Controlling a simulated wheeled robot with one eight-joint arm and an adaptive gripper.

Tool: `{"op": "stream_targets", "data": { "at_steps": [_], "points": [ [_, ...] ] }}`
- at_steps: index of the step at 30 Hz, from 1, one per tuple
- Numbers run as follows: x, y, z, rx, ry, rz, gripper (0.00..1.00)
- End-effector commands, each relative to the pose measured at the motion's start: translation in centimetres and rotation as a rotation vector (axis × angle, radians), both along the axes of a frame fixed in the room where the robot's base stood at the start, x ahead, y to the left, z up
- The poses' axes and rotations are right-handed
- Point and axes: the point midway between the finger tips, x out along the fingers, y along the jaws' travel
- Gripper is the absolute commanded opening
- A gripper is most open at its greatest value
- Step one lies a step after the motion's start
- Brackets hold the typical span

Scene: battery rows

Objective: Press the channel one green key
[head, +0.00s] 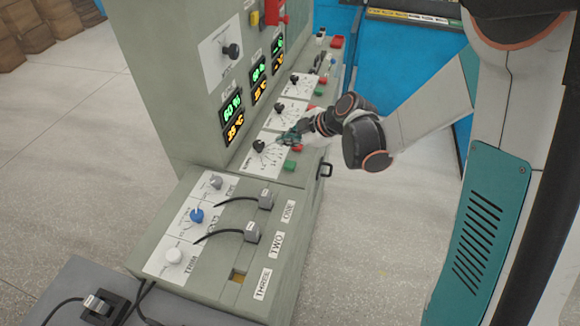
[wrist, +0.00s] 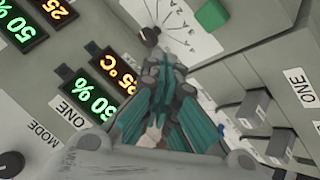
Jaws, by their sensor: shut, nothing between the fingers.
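The nearest dial panel on the grey console has a green key (head: 290,165) at its right edge, below the nearest display, which the wrist view labels ONE. A green key (wrist: 212,15) also shows at the top of the wrist view, beside the dial. My gripper (head: 283,138) is shut and empty, over the nearest panel, between its black knob (head: 258,146) and its red key (head: 297,149). It is up and left of the green key, and I see no contact with it. In the wrist view the closed teal fingers (wrist: 166,75) hide part of the panel.
Other dial panels with knobs and keys stand farther along the console. Cables with grey plugs (head: 266,198) and a blue knob (head: 196,215) are on the lower front ledge. A black handle (head: 324,171) sticks out at the side. The floor to the right is clear.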

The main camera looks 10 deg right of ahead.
Motion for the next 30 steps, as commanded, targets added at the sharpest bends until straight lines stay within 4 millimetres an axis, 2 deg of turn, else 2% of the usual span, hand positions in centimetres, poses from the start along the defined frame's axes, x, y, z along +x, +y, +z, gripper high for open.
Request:
{"op": "stream_targets", "data": {
  "at_steps": [3, 13, 30],
  "points": [
    [0.0, 0.0, -2.0, 0.0, 0.0, 0.0, 0.0],
    [0.0, 0.0, -6.0, 0.0, 0.0, 0.0, 0.0],
    [0.0, 0.0, -6.4, 0.0, 0.0, 0.0, 0.0]
  ]
}}
